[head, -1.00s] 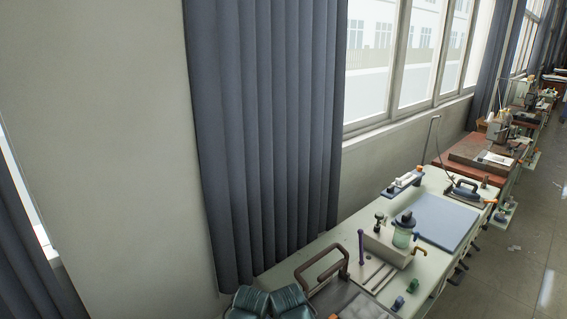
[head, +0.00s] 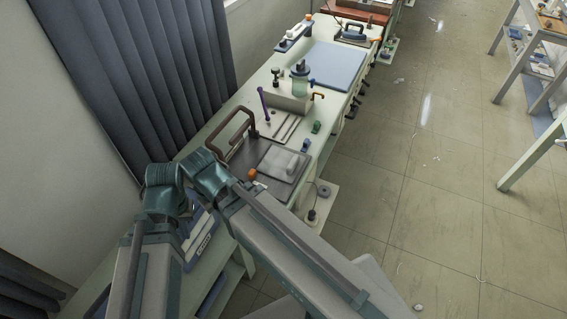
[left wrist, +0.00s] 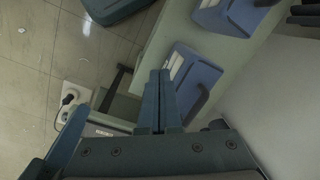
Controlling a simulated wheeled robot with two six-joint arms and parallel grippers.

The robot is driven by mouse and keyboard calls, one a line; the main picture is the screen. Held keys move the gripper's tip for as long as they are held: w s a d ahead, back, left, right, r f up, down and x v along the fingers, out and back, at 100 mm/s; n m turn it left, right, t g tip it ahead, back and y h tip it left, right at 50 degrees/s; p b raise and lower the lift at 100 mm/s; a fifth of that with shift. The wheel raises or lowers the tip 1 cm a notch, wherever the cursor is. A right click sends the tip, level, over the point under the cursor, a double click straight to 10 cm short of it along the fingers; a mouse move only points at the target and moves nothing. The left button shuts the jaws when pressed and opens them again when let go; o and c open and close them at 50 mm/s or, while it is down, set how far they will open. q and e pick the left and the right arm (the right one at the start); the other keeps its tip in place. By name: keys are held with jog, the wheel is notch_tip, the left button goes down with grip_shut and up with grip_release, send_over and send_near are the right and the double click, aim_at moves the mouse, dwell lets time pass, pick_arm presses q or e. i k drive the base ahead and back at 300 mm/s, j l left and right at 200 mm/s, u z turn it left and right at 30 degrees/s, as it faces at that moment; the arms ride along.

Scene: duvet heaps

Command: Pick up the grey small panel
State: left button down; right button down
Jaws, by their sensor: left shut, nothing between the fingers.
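A grey panel (head: 281,160) lies flat on a dark board on the bench in the head view, with a small pale block on it. It looks like the grey small panel, and I cannot make it out in the left wrist view. My left gripper (left wrist: 157,85) is shut and empty in the left wrist view, its two fingers side by side, beside the bench edge and apart from the panel. In the head view my teal-jointed arm links cover the near left of the bench, and the fingers cannot be made out. My right gripper is not in view.
A brown handle (head: 231,130) stands at the board's far left, and an orange knob (head: 252,174) is near its front. A blue mat (head: 335,66) lies farther along. Blue items (left wrist: 191,79) show below the fingers. A plug plate (left wrist: 72,101) sits left.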

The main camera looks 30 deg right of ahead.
aim_at(284, 165)
jog(key=k+l+z, duration=0.1)
jog(key=k+l, duration=0.45)
jog(key=l, duration=0.15)
jog(key=z, duration=1.5)
